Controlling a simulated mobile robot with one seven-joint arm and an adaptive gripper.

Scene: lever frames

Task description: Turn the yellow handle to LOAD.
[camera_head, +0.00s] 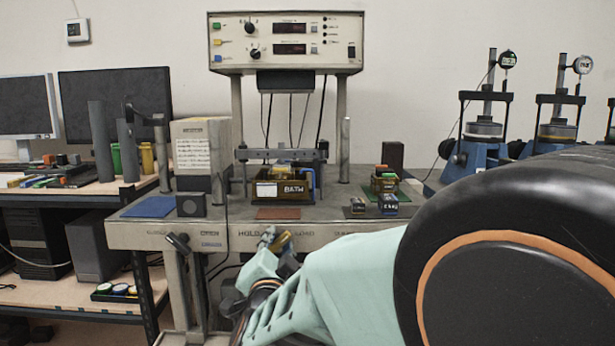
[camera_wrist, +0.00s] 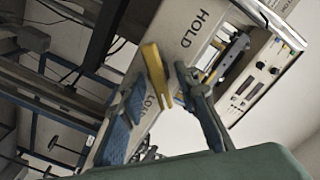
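The yellow handle (camera_wrist: 157,77) shows in the wrist view as a bar between my two fingers. The printed word HOLD is on the pale panel beyond it, and a second label, partly hidden by the handle and a finger, is nearer. My gripper (camera_wrist: 162,74) is open, with one blue-grey finger on each side of the handle. The left finger overlaps the handle's edge in view; I cannot tell whether they touch. A gap shows on the right. In the head view my gripper (camera_head: 270,240) is at the bench's front edge, beside a small yellow part of the handle (camera_head: 283,240).
A dark lever (camera_head: 177,243) hangs at the front left. Side shelves (camera_head: 85,300) stand left, and blue gauge stands (camera_head: 480,155) right. My arm covers the lower right.

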